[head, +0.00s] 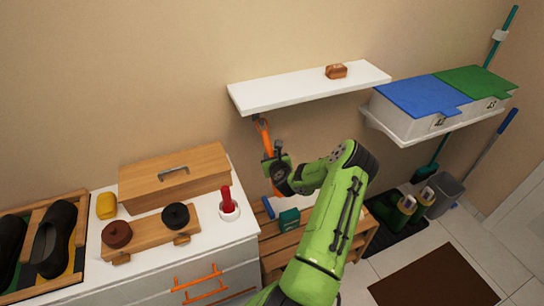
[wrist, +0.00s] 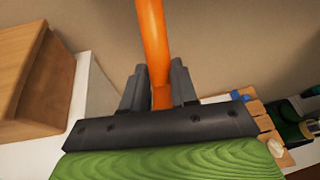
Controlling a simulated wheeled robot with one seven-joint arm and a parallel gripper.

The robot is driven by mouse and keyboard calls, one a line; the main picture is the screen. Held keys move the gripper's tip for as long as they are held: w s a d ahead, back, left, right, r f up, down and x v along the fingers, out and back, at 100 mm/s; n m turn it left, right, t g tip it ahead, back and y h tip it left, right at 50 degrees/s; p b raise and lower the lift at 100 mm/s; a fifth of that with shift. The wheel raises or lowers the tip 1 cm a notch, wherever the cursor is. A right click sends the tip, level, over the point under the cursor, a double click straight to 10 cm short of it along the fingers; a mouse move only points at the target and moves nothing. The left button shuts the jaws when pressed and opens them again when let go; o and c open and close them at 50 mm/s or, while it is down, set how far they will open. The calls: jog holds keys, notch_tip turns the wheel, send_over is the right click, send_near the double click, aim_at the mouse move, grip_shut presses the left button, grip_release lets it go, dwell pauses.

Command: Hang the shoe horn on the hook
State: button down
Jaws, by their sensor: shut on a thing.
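The shoe horn (head: 264,137) is long and orange. My gripper (head: 272,164) is shut on it, and the upper part rises toward the underside of the white wall shelf. In the wrist view the orange shaft (wrist: 152,40) stands between the two dark fingers (wrist: 159,88) and runs up out of the picture. The upper end of the shoe horn is near the wall, just below the shelf's left front.
The white shelf (head: 300,88) with a small brown item (head: 336,71) is above my gripper. A wooden rack (head: 280,245) stands below.

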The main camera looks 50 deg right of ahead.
jog(key=shift+w+f+b, duration=0.1)
jog(key=shift+f+b, duration=0.55)
jog(key=shift+w+d, duration=0.1)
jog(key=shift+w+d+f+m+t+h+b, duration=0.1)
jog(key=shift+w+d+f+t+h+b, duration=0.45)
jog(key=shift+b, duration=2.15)
jog(key=shift+w+d+f+m+t+h+b, duration=0.15)
jog(key=shift+w+f+t+h+b, duration=0.4)
jog(key=shift+b, duration=2.2)
jog(key=shift+w+d+f+m+t+h+b, duration=0.1)
jog(key=shift+w+d+f+t+h+b, duration=0.4)
jog(key=shift+b, duration=2.2)
jog(key=shift+w, duration=0.35)
jog(key=shift+c, duration=0.8)
grip_release()
